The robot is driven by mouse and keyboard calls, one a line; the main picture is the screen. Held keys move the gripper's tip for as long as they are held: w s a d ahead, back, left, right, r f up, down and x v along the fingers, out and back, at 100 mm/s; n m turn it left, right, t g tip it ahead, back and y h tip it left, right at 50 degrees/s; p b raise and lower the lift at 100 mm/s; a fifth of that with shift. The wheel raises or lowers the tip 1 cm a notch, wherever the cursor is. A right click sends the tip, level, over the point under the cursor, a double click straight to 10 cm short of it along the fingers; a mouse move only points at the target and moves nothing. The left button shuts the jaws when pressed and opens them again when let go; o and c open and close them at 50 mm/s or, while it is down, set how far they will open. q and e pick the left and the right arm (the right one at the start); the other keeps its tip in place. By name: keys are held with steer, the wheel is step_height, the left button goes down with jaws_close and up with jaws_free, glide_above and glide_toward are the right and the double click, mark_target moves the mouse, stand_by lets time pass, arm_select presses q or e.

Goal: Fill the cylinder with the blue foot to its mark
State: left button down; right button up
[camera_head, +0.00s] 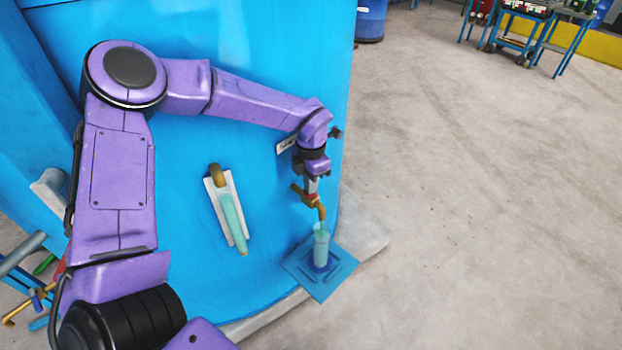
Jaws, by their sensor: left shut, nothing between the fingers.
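A clear cylinder (321,243) stands upright on its blue foot (320,266) on a blue square plate (330,283). The cylinder looks pale teal; its mark and any liquid level are too small to make out. A brass tap (315,203) is directly above the cylinder, its spout pointing down at the cylinder's mouth. My left gripper (311,186) is shut and empty, just above the tap and beside its body. Whether it touches the tap, I cannot tell. My right gripper is out of view.
A large blue vessel (190,270) fills the left side behind my arm. A teal-and-brass handle (232,215) sits on its white plate. Tools (22,270) are at the lower left. A blue drum (371,18) and carts (530,35) stand far back. The right floor is clear.

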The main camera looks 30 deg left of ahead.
arm_select(q)
step_height(320, 180, up, 5)
steer(key=p, duration=0.3)
steer(key=shift+p, duration=0.3)
steer(key=shift+a+r+b, duration=0.1)
steer(key=shift+r+b, duration=0.5)
steer(key=shift+b, duration=0.4)
step_height(320, 180, up, 8)
steer(key=shift+f+b, duration=0.15)
steer(key=shift+b, duration=0.15)
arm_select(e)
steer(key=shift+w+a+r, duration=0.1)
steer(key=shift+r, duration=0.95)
